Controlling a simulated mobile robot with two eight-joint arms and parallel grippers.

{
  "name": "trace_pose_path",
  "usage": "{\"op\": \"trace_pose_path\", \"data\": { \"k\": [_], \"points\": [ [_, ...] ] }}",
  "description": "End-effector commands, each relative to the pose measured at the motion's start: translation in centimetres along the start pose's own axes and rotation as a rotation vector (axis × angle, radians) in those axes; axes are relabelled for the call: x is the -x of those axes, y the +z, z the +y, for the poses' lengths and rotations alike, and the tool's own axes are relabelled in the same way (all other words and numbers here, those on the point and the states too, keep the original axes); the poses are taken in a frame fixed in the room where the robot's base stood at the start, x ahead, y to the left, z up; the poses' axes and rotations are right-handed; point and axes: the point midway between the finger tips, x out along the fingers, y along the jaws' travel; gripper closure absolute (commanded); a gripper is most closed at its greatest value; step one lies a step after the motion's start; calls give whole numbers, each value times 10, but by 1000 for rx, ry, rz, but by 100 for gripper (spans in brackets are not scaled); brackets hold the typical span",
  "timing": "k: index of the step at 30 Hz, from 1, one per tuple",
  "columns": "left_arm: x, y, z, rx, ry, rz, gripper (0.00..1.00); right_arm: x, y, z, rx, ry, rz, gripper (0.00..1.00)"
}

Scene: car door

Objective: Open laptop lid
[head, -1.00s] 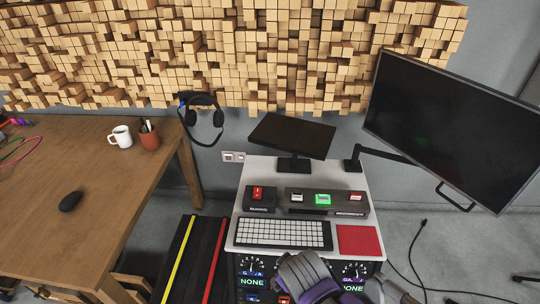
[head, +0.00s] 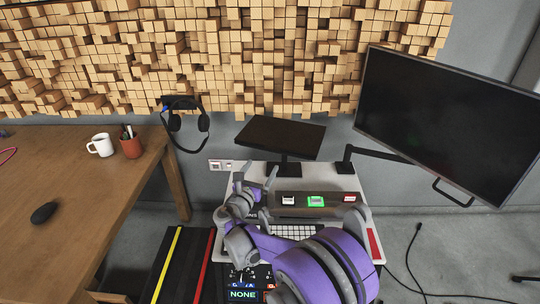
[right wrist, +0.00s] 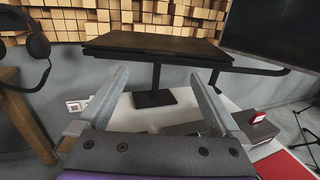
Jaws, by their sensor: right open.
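A flat dark slab that looks like the closed laptop (head: 281,137) rests on a stand with a post and a flat black foot at the back of the white desk. In the right wrist view the laptop (right wrist: 155,47) is ahead, its front edge above the fingertips. My right gripper (head: 256,180) is over the desk, in front of and below the laptop. Its fingers are apart, empty and point toward the laptop without touching it. It also shows in the right wrist view (right wrist: 158,76). My left gripper is out of view.
A big monitor (head: 450,118) on an arm hangs to the right. A button box (head: 300,200) and a keyboard (head: 295,231), partly hidden by my arm, are on the desk. A wooden table (head: 70,200) with a mug (head: 101,145) is left. Headphones (head: 188,122) hang on the wall.

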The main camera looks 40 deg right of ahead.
Motion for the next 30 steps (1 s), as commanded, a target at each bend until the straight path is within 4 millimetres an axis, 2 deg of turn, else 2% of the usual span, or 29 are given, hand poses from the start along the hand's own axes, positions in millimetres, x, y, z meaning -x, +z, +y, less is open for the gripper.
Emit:
{"op": "trace_pose_path", "data": {
  "k": [6, 13, 18, 26, 30],
  "points": [
    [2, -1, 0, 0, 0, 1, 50, -44, 0, -1, -3, -3, 1, 0],
    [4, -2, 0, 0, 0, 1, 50, -78, 0, -1, -5, -3, 2, 0],
    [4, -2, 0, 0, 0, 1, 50, -89, 0, 0, -5, 0, 3, 0],
    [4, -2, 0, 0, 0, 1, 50, -90, 0, 0, -5, 0, 3, 0],
    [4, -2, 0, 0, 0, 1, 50, -90, 0, 0, -5, 0, 3, 22]
  ]
}}
